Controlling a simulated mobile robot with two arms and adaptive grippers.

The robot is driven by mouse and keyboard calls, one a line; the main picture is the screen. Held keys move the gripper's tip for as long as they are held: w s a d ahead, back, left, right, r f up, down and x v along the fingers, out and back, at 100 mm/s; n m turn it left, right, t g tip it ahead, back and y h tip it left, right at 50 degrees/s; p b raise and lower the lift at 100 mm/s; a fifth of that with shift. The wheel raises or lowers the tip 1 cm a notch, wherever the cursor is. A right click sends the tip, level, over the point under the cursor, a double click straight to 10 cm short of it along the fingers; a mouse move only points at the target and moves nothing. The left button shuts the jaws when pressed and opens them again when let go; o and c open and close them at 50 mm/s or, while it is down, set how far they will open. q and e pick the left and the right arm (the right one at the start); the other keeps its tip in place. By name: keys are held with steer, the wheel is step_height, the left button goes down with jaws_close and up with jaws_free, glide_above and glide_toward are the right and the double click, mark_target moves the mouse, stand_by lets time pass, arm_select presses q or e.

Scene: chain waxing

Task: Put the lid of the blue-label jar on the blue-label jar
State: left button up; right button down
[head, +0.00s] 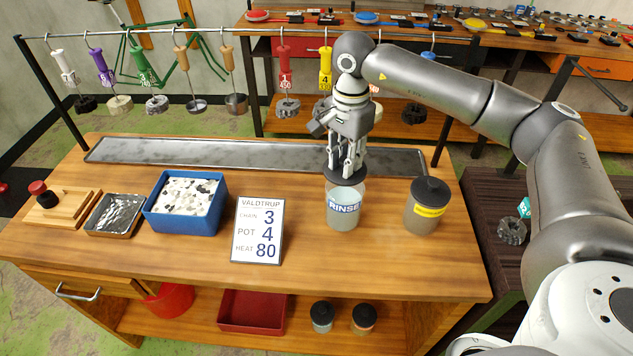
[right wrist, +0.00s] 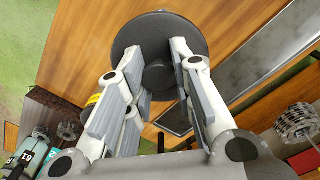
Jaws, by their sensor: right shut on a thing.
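The blue-label jar (head: 344,212) stands upright on the wooden bench, a clear jar with pale contents and a label reading RINSE. My right gripper (head: 346,168) is directly above it, pointing down and shut on the dark round lid (head: 332,172) by its knob. In the right wrist view the lid (right wrist: 160,24) sits level between the fingertips (right wrist: 160,75), its knob between the pads. The lid is over the jar's mouth, at or very close to the rim; I cannot tell whether it touches. My left gripper is not in view.
A yellow-label jar (head: 424,215) with its dark lid on stands close to the right. A sign (head: 257,230), a blue bin (head: 158,222) and a foil tray (head: 112,216) are to the left. A long metal tray (head: 230,154) and a rail of hanging tools (head: 200,36) are behind.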

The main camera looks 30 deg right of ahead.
mark_target(343, 204)
steer(key=shift+w+d+r, duration=0.2)
steer(key=shift+w+d, duration=0.1)
steer(key=shift+d, duration=0.1)
steer(key=shift+w+d+f, duration=0.1)
steer(key=shift+d+f, duration=0.05)
steer(key=shift+f+b, duration=1.2)
steer(key=shift+f, duration=0.85)
steer(key=shift+f+b, duration=0.95)
steer(key=shift+f, duration=0.2)
steer(key=c, duration=1.2)
jaws_free()
steer(key=shift+o, duration=0.2)
